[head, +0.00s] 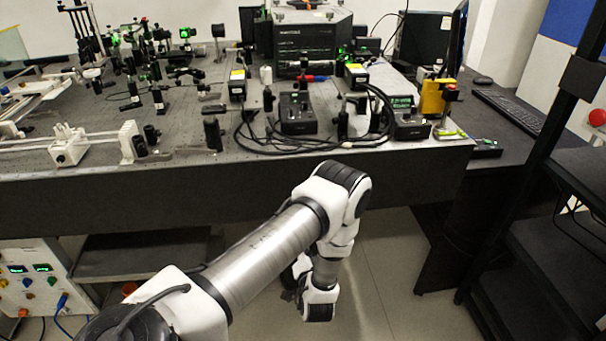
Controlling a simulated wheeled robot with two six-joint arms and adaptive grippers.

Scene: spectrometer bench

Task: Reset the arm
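My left arm (265,255) comes in from the bottom left, with a silver forearm and white and black joints. It bends at an upper joint (340,190) and folds down in front of the bench's front edge. Its wrist hangs below the tabletop, over the floor. My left gripper (290,284) is mostly hidden behind the wrist; only a small dark part shows, and its fingers cannot be made out. No held object is visible. My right arm and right gripper are not in view.
The optical bench (190,190) carries many mounts, black cables (262,140), a control box (297,112) and a large black instrument (308,38). A black rack (540,240) stands at the right. A white panel box (32,280) stands lower left. Floor (385,290) is clear right of the wrist.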

